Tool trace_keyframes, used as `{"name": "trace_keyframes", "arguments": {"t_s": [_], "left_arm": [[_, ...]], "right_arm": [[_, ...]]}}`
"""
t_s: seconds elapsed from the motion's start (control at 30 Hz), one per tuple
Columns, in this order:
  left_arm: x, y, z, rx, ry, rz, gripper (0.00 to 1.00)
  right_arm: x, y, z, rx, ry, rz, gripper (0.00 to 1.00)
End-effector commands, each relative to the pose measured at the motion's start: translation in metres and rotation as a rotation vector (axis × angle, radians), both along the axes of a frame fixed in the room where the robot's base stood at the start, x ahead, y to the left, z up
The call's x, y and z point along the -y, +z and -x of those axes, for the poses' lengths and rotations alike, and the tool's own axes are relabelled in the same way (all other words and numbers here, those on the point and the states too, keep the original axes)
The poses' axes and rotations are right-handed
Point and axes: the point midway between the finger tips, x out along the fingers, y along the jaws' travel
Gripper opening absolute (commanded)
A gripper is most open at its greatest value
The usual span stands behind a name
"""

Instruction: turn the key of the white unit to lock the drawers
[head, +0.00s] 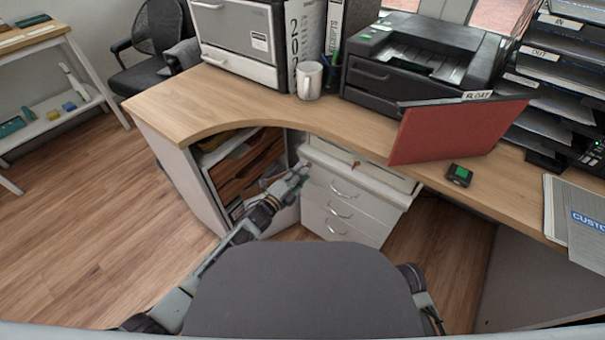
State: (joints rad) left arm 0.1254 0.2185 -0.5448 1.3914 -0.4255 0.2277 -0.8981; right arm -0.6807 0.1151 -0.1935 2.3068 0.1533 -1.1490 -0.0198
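The white unit (318,216) stands under the desk, with several drawers that have curved metal handles. Its drawer fronts look flush with one another. My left gripper (302,172) is at the upper left corner of the unit's front, by the top drawer. A tiny brownish spot at its tips may be the key, but it is too small to be sure. The finger gap is too small to make out, and I cannot tell whether the fingers touch the key. My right arm shows only in part at the bottom, and its gripper is out of view.
The wooden desktop (215,103) overhangs the unit. An open shelf compartment (212,172) is left of it. A red panel (455,130) juts over the desk edge at the right. A dark chair back (300,290) fills the bottom middle. A mug (309,82) and printer (425,60) stand on the desk.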

Motion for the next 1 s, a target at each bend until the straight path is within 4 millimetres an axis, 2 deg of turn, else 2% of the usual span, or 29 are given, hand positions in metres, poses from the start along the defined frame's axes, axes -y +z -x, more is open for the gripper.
{"name": "trace_keyframes", "arguments": {"t_s": [0.2,0.6,0.8,1.0], "left_arm": [[0.0079,-0.0003,-0.0102,0.000,0.000,0.000,0.25],[0.0095,0.0004,-0.0126,0.000,0.000,0.000,0.25],[0.0095,0.0004,-0.0125,0.000,0.000,0.000,0.01],[0.0094,0.0002,-0.0124,0.000,0.000,0.000,0.00]], "right_arm": [[-0.0019,-0.0108,-0.0023,0.014,-0.005,-0.013,0.40],[-0.0021,-0.0106,-0.0025,0.018,-0.004,-0.015,0.40],[-0.0019,-0.0103,-0.0024,0.019,-0.005,-0.014,0.40],[-0.0017,-0.0103,-0.0022,0.018,-0.004,-0.014,0.40]]}}
